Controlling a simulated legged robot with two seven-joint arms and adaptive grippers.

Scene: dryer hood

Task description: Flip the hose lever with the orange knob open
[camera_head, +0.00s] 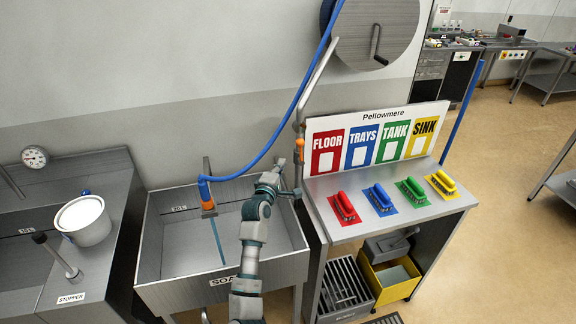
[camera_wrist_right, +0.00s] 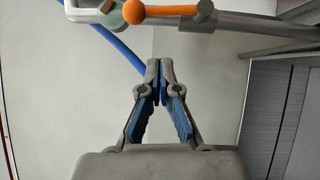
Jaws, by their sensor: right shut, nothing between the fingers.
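The hose lever's orange knob (camera_head: 299,143) shows beside the upright grey pipe at the right side of the soak sink. In the right wrist view the round orange knob (camera_wrist_right: 133,11) is at the top edge, with an orange lever arm (camera_wrist_right: 172,10) running right from it beside the grey pipe (camera_wrist_right: 250,24). My right gripper (camera_head: 296,192) is just below the knob, by the pipe. In the wrist view its fingertips (camera_wrist_right: 160,68) are together and empty, apart from the knob. My left gripper is out of view.
A blue hose (camera_head: 270,145) hangs from the reel (camera_head: 372,30) to an orange-collared nozzle (camera_head: 207,193) over the sink (camera_head: 165,250). Right of the pipe is a bench with several coloured brushes and a sign board (camera_head: 375,112). A white pot (camera_head: 83,220) stands at left.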

